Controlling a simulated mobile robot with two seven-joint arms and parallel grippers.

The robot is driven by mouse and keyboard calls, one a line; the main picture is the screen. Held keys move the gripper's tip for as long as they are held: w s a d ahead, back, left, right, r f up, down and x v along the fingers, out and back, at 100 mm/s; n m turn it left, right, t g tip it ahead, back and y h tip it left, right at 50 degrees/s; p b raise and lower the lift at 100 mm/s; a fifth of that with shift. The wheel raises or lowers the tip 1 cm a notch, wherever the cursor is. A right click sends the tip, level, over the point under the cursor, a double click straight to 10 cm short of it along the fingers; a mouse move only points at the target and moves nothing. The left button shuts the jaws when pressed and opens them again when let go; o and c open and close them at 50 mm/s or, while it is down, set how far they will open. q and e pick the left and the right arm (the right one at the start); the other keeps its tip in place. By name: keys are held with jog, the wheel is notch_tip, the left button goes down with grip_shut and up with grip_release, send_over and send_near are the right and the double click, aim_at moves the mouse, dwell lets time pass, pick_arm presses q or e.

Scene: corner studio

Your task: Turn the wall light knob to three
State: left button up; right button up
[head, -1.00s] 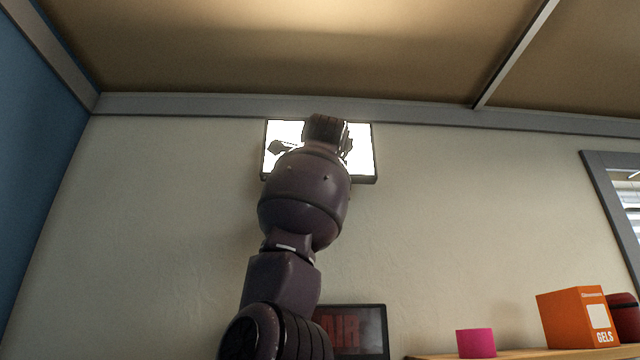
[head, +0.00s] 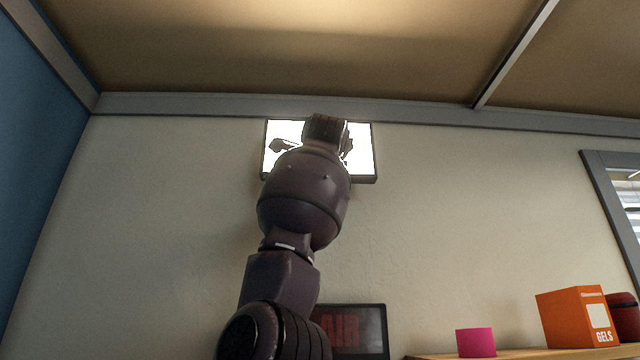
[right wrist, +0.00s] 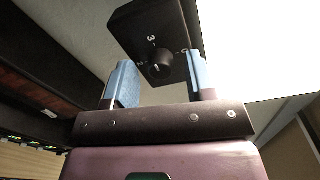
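The light knob (right wrist: 161,65) is a small dark round knob on a black plate (right wrist: 150,22) in the right wrist view. A "3" stands on the plate above it, with other marks to its left and right. A small pale mark shows on the knob, but I cannot tell which number it points to. My right gripper (right wrist: 159,75) is open, its two blue fingers apart on either side of the knob; I see no contact. In the head view the bright wall light (head: 363,150) is partly covered by my right arm, which hides the knob. My left gripper is out of view.
A dark framed sign (head: 372,330) is on the wall low behind my arm. A shelf (head: 520,354) at the lower right bears a pink cylinder (head: 475,343), an orange box (head: 570,318) and a dark red item (head: 625,320). The wall around the light is clear.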

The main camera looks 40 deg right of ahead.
jog(key=shift+s, duration=0.15)
pick_arm(q)
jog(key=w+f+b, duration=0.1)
jog(key=b, duration=0.2)
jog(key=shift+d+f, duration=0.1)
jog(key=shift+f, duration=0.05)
pick_arm(e)
jog(key=v, duration=1)
jog(key=shift+s+a, duration=0.15)
jog(key=shift+a, duration=0.15)
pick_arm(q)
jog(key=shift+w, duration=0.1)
pick_arm(e)
jog(key=shift+f, duration=0.1)
